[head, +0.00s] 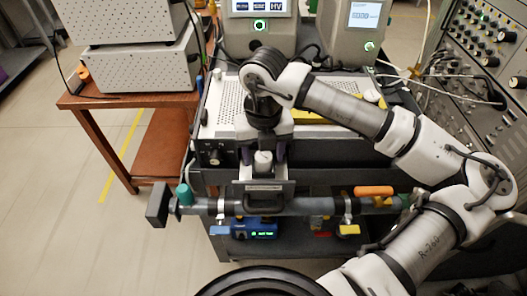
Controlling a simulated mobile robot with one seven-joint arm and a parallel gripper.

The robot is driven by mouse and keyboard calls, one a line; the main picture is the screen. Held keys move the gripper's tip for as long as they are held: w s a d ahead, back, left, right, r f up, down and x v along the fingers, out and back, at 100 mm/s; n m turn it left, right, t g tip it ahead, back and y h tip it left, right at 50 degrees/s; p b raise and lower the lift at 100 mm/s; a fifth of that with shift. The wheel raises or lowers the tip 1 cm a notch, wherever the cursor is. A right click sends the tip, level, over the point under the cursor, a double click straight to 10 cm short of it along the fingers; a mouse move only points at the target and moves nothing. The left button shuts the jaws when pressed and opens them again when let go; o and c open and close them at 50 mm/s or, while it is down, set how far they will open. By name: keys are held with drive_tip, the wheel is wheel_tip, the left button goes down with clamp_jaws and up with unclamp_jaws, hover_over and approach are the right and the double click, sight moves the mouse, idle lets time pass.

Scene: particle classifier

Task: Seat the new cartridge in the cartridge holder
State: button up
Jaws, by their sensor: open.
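My gripper (263,152) points down at the front edge of the cart.
A horizontal dark pipe (315,206) with an orange handle (374,191) runs just below the bracket. A perforated platform (222,108) lies behind my gripper, with two display instruments (259,30) (354,30) beyond. A knob-covered rack (487,60) stands right. The left floor is clear.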

sight(264, 157)
drive_tip(key=shift+r, duration=0.1)
drive_tip(key=shift+r+p, duration=0.2)
drive_tip(key=shift+p, duration=0.15)
wheel_tip(264, 157, up, 12)
drive_tip(key=b, duration=0.1)
drive_tip(key=shift+f+b, duration=0.15)
drive_tip(key=shift+b, duration=0.2)
drive_tip(key=shift+s, duration=0.1)
